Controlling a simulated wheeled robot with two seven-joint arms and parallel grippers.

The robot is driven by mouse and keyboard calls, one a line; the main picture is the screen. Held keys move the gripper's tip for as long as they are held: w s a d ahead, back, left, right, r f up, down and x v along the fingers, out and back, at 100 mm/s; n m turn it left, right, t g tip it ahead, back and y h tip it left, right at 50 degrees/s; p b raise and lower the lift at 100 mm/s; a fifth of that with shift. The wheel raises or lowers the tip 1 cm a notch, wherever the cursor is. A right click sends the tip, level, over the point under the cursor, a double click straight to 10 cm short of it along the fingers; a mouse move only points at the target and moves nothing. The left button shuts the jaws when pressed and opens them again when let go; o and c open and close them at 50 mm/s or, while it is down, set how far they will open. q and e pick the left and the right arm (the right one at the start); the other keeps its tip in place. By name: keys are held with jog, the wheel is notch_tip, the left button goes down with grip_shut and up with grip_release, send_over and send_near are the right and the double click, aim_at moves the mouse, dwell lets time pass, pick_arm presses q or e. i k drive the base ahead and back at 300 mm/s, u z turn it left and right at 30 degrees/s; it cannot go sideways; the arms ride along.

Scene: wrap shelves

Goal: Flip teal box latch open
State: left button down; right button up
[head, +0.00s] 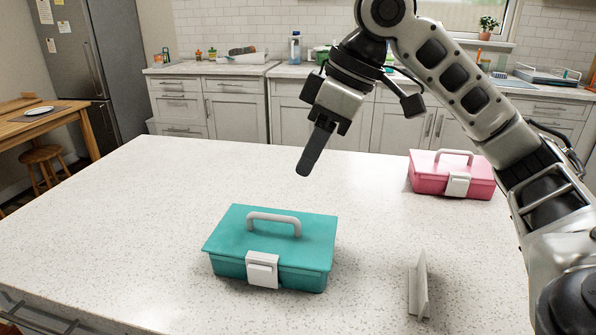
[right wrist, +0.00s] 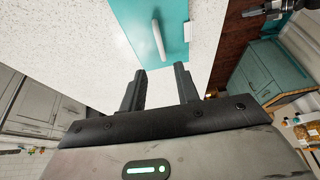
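The teal box (head: 280,245) stands closed on the speckled counter, with a grey handle (head: 274,223) on its lid. Its white latch (head: 263,268) is on the front face and lies flat against it. My right gripper (head: 314,155) is in the air above and behind the box, touching nothing, fingers pointing down. In the right wrist view its two fingers (right wrist: 160,90) are apart and empty. That view also shows the teal lid (right wrist: 135,22) and the white latch (right wrist: 187,31) at the box's edge. A dark part at that view's top right may be my left gripper (right wrist: 266,9).
A pink box (head: 450,178) with a white latch stands at the back right of the counter (head: 130,215). A thin upright light-grey piece (head: 419,287) stands right of the teal box. The counter left of the teal box is clear.

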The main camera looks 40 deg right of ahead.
aim_at(262, 267)
jog(key=k, duration=1)
